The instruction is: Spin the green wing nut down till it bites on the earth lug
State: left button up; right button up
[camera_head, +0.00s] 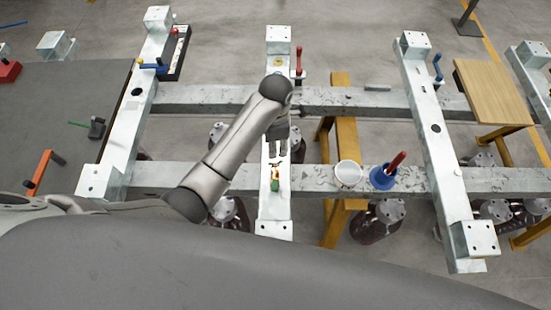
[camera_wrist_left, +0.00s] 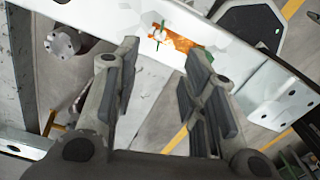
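A copper-orange earth lug (camera_head: 276,174) lies on the pale metal crossbar below my left gripper in the head view. It also shows at the top of the left wrist view (camera_wrist_left: 180,42). A small, thin, cross-shaped green piece, which looks like the wing nut (camera_wrist_left: 158,36), sits at the lug's left end there. A larger green part (camera_head: 277,185) is at the lug's other end. My left gripper (camera_head: 277,152) is open and empty, its fingers (camera_wrist_left: 160,75) apart and clear of the nut. Whether the nut touches the lug is too small to tell. My right gripper is not in view.
A white cup (camera_head: 348,174) and a blue holder (camera_head: 383,178) with a red-handled tool stand on the near rail to the right. A red-handled clamp (camera_head: 299,62) rises behind the gripper. A grey table (camera_head: 65,110) is at left, a wooden board (camera_head: 493,92) at right.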

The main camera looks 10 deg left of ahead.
aim_at(275, 162)
pick_arm(q)
notch_tip(275, 162, down, 10)
jog(key=shift+f, duration=0.25)
dwell(0.3)
jog(key=shift+c, duration=0.5)
grip_shut()
